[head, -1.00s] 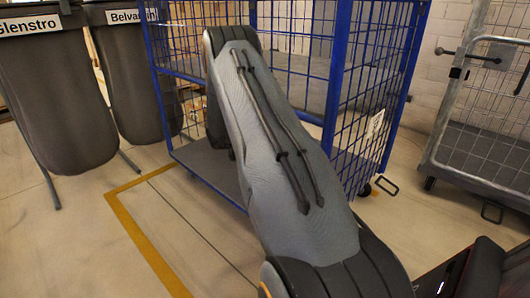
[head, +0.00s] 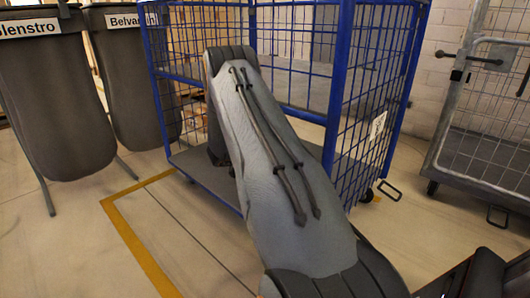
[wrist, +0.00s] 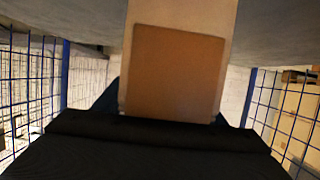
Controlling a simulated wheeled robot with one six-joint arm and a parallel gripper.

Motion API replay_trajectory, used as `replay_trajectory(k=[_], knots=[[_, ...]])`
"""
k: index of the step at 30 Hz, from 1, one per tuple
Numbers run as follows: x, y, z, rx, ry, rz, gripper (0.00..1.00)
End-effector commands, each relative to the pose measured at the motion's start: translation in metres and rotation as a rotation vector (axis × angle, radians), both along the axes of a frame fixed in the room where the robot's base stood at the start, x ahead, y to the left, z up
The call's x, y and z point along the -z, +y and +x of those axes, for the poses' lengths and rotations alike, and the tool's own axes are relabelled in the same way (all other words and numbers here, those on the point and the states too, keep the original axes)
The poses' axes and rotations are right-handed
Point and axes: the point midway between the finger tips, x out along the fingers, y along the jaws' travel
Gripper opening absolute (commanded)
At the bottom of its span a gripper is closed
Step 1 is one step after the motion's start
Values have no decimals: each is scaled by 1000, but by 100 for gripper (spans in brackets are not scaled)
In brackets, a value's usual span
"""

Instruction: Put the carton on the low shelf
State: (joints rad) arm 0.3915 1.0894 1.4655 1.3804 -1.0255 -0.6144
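The carton (wrist: 178,70) is in the middle of the wrist view, with a brown face and paler sides, running up to the top edge. In the head view my arm hides it. The grey bottom deck (head: 207,178) of the blue mesh cage cart is the low surface there. A grey slab (wrist: 60,17) lies behind the carton in the wrist view; whether it is that deck is unclear. My gripper is hidden in the head view behind my arm, which reaches into the cart. In the wrist view a dark body fills the bottom, with the carton just beyond it; no fingers show clearly.
Blue mesh walls (head: 370,100) enclose the cart's sides. Two grey bags labelled Glenstro (head: 55,100) and Belvas-something (head: 130,85) stand at left. A grey wire cage trolley (head: 480,120) stands at right. Yellow floor tape (head: 140,245) marks the clear floor in front.

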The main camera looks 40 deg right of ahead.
Motion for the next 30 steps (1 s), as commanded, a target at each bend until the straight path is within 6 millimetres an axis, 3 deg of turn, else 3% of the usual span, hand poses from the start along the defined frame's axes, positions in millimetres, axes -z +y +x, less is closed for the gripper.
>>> replay_trajectory(k=[11, 24, 30], knots=[[-5, 4, 0, -1, 0, 0, 64], [-35, 80, -6, -3, 0, 1, 64], [-42, 105, -8, -2, 0, 0, 64]])
